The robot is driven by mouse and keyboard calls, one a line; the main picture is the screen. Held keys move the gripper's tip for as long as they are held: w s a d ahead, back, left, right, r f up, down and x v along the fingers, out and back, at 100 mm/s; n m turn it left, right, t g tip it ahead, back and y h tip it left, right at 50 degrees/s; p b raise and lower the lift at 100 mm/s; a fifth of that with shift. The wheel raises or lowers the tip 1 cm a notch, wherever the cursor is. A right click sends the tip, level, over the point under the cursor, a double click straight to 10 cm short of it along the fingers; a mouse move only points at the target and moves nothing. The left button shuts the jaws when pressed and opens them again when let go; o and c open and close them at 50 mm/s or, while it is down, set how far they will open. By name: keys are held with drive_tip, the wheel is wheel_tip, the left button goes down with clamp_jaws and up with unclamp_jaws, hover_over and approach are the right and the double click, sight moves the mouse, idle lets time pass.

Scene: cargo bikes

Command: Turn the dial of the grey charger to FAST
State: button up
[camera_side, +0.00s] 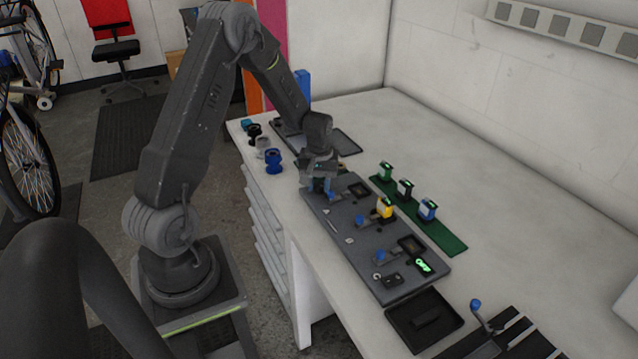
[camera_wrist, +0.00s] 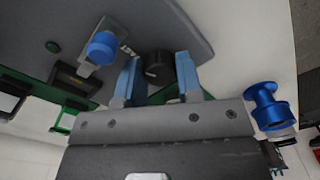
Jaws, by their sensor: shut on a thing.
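In the wrist view a round black dial (camera_wrist: 158,68) with a small pale mark stands on a grey panel (camera_wrist: 65,18), between the two blue-padded fingers of my gripper (camera_wrist: 160,82). The gripper is shut on the dial. In the side view my gripper (camera_side: 320,186) is low over the far left end of the long grey panel (camera_side: 345,265), and it hides the dial there.
On the panel are blue-knobbed levers (camera_side: 361,221), a yellow block (camera_side: 384,208) and a lit green display (camera_side: 423,265). A green strip (camera_side: 445,238) with several blocks lies behind. Blue and black spools (camera_side: 273,161) stand left of my gripper. A black tray (camera_side: 424,320) lies in front.

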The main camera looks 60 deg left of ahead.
sight(319, 185)
drive_tip(key=shift+m, duration=0.3)
idle(0.4)
drive_tip(key=o, duration=0.9)
wheel_tip(319, 185, up, 14)
drive_tip(key=shift+f, duration=0.1)
